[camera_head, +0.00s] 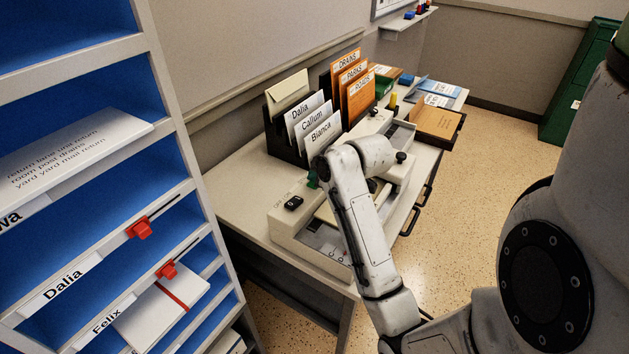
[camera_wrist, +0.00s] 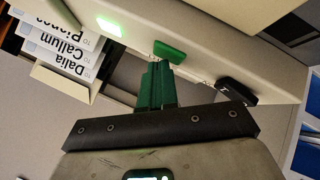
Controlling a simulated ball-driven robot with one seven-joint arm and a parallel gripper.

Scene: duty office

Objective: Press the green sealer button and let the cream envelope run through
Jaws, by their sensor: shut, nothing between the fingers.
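The sealer (camera_head: 283,224) is a pale machine on the near end of the table, partly hidden by my arm. Its green button (camera_wrist: 170,51) shows in the wrist view, on the pale housing beside a glowing green lamp (camera_wrist: 109,27). My gripper (camera_wrist: 160,66) has its green fingers shut and empty, with the tips right at the button's edge; I cannot tell if they touch. In the head view my gripper (camera_head: 313,180) is mostly hidden behind my wrist. A cream envelope-like piece (camera_head: 288,90) stands in the rack; I cannot make out clearly whether one lies in the sealer.
A black switch (camera_head: 293,203) sits on the sealer, near my gripper. A wooden tray (camera_head: 437,122) stands farther along the table. Blue pigeonholes (camera_head: 77,68) rise close on the left. Speckled floor (camera_head: 485,180) is clear at right.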

